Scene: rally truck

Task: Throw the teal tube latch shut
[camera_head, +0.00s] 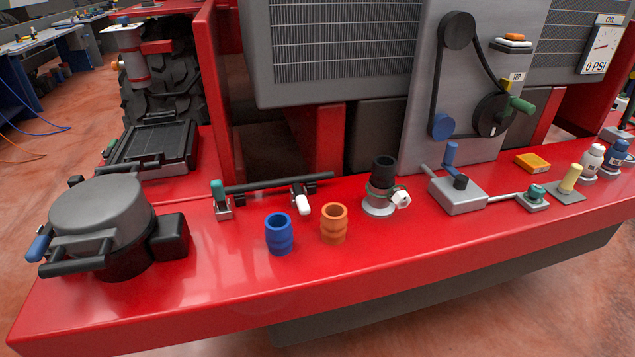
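A teal-handled latch (218,197) stands on a small grey metal bracket on the red bench, at the left end of a dark tube (260,186). Its teal lever points upward. A second latch with a white handle (302,202) sits at the tube's other end, its handle tilted down toward the front. Whether the teal latch grips the tube is too small to tell. Neither of my grippers is in view.
A blue cup (279,235) and an orange cup (334,224) stand in front of the tube. A dark grey lidded canister (102,217) is to the left. A black-topped fitting with a clamp (383,185) is to the right.

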